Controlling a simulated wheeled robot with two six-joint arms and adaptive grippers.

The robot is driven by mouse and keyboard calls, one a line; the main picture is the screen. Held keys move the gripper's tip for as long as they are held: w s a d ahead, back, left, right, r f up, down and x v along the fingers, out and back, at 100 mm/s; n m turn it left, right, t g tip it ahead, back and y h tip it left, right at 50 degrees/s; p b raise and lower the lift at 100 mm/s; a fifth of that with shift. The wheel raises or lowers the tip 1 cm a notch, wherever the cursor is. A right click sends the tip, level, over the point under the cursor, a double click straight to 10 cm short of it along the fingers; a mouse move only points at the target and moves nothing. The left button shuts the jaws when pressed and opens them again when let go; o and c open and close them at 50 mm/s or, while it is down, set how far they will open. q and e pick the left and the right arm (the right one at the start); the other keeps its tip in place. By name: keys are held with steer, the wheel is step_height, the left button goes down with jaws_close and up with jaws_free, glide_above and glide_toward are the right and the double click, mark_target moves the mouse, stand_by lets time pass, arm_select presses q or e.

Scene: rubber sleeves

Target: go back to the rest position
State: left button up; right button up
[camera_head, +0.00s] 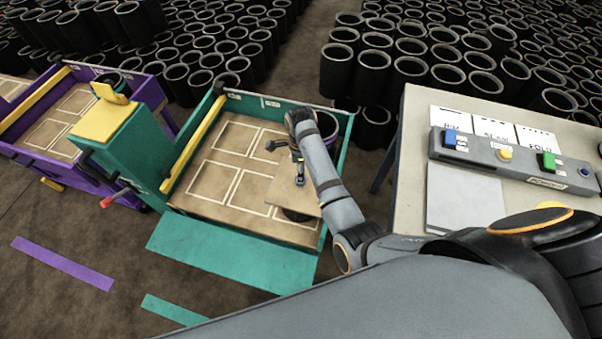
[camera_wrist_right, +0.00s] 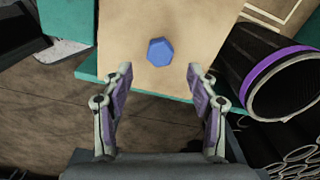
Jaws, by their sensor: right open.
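My right gripper (camera_head: 284,158) hangs over the right part of the teal-walled tray (camera_head: 256,104), at the end of my arm from the lower right. In the right wrist view the right gripper (camera_wrist_right: 159,102) is open, with purple-lined fingers apart and nothing between them. A blue hexagonal piece (camera_wrist_right: 160,51) lies on a tan board (camera_wrist_right: 204,22) beyond the fingertips, apart from them. A black sleeve with a purple band (camera_wrist_right: 277,80) lies tilted to the right of the fingers. My left gripper is not in view.
A button panel (camera_head: 515,158) sits on the pale table (camera_head: 412,125) at right. A purple-walled tray (camera_head: 100,75) and a teal post with a yellow top (camera_head: 102,121) stand at left. Many black sleeves (camera_head: 338,70) crowd the back. Floor at lower left is clear.

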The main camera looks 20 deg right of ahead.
stand_by(0.3)
steer(key=s+d+n, duration=0.1)
steer(key=s, duration=0.1)
steer(key=s+d+n, duration=0.1)
steer(key=d+n, duration=0.1)
steer(key=s+d+f+n+t, duration=0.1)
steer(key=s+d+n, duration=0.1)
steer(key=shift+s, duration=0.3)
steer(key=s+d+r+n+t, duration=0.15)
steer(key=s+r+n, duration=0.25)
steer(key=s+n, duration=0.4)
steer(key=s+d+r+n+t, duration=0.1)
steer(key=s+d+r+n, duration=0.2)
steer(key=s+r+n, duration=0.5)
step_height(320, 180, down, 28)
steer(key=d+n+g+h, duration=0.1)
steer(key=d, duration=0.1)
steer(key=s+d+f+g, duration=0.1)
steer(key=s+f, duration=1.7)
steer(key=shift+s+d+f, duration=0.2)
steer(key=shift+s+d, duration=0.05)
steer(key=shift+s, duration=0.15)
